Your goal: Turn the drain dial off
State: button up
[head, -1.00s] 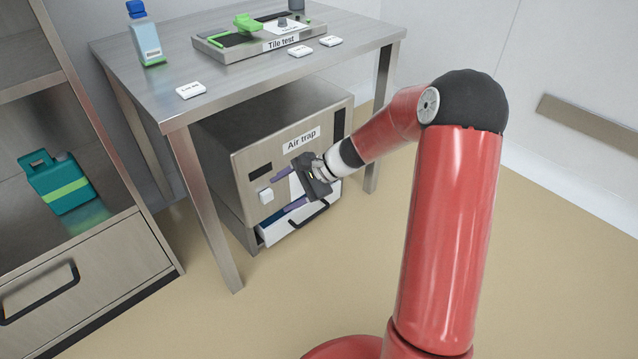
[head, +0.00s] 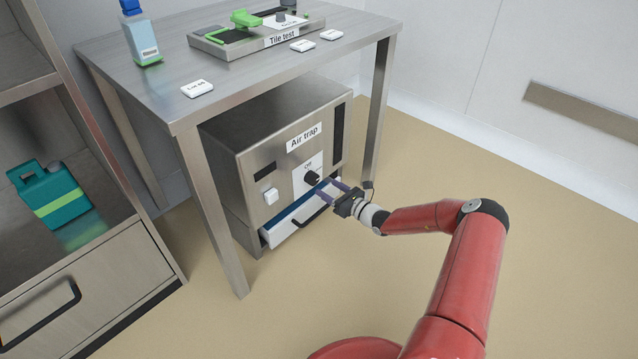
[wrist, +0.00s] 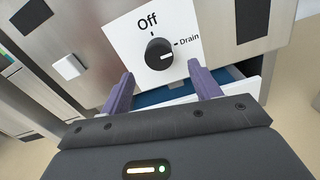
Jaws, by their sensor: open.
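The drain dial (head: 312,178) is a black round knob on a white plate on the front of the steel Air trap cabinet. In the wrist view the dial (wrist: 159,54) has "Off" printed above it and "Drain" at its right. A small pale mark shows on the knob's lower right; its exact setting is hard to read. My gripper (head: 328,191) is open and empty, in front of the cabinet and slightly below and right of the dial. In the wrist view its purple fingers (wrist: 160,73) stand apart, below the dial on either side, with nothing between them.
Under the dial, a white-fronted drawer (head: 270,235) with a blue inside and black handle stands partly open, close to my fingers. A white button (head: 271,196) is left of the dial. The steel table (head: 160,85) stands over the cabinet. The floor at right is clear.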

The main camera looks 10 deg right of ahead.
aim_at(316, 181)
jog(key=x, duration=0.5)
jog(key=shift+w+a, duration=0.25)
jog(key=shift+w, duration=0.05)
jog(key=c, duration=1)
